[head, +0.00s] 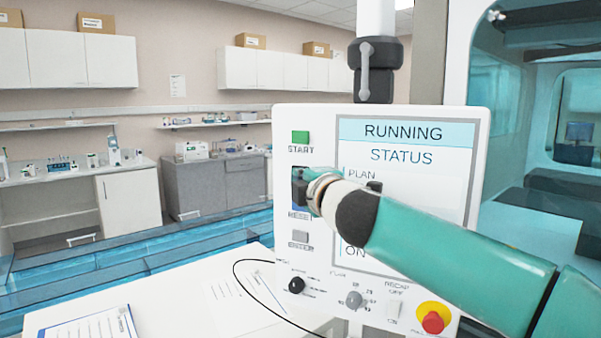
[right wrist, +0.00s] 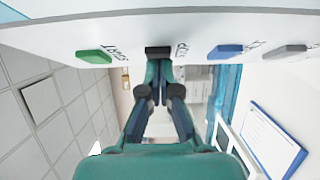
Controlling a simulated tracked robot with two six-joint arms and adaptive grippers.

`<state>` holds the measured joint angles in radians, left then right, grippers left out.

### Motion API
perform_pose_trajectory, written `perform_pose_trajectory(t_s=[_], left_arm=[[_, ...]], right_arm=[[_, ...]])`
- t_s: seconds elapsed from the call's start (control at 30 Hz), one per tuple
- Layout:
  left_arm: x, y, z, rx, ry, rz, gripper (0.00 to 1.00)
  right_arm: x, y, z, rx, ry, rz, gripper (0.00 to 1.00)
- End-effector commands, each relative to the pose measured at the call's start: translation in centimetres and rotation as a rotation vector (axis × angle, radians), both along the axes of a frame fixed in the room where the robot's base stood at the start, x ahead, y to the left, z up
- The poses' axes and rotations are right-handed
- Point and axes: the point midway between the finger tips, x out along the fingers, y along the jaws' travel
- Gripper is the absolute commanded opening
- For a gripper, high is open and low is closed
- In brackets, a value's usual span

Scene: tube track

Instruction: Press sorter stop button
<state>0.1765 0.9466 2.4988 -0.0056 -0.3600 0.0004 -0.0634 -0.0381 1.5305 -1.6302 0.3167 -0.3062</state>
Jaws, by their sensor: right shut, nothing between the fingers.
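The white control panel (head: 345,112) shows a screen reading RUNNING. A green START button (head: 300,137) is near its top left, with a blue RESET button (head: 300,213) lower down, partly covered. The spot between them, where the stop button sits, is hidden in the head view by my right gripper (head: 304,188). In the right wrist view the dark stop button (right wrist: 158,51) lies between the green and blue buttons. My right gripper is shut and empty, its fingertips (right wrist: 160,64) right at this button. I cannot tell whether they touch it. My left gripper is not in view.
Below are a grey button (head: 300,240), a black knob (head: 296,285), a grey knob (head: 354,299) and a red emergency button (head: 433,321) on yellow. A clipboard (head: 92,325) lies on the white table at lower left. A thin black cable curves beside the panel.

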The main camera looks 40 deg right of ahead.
Motion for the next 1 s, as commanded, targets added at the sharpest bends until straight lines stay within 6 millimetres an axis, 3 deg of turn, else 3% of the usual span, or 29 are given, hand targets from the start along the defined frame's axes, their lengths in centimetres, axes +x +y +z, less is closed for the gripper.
perform_pose_trajectory(t_s=[0.3, 0.5, 0.83, 1.0], left_arm=[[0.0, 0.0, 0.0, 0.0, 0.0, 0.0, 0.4], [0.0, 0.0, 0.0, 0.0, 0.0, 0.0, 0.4], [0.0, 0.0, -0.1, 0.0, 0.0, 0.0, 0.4], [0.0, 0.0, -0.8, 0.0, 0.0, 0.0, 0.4]], right_arm=[[0.0, -0.1, 0.0, 0.0, 0.0, -0.001, 0.0], [0.8, -1.7, 0.0, 0.002, 0.002, -0.005, 0.0], [0.7, -1.8, 0.0, 0.0, 0.001, -0.009, 0.0], [0.2, -0.7, -0.2, 0.0, -0.001, -0.006, 0.0]])
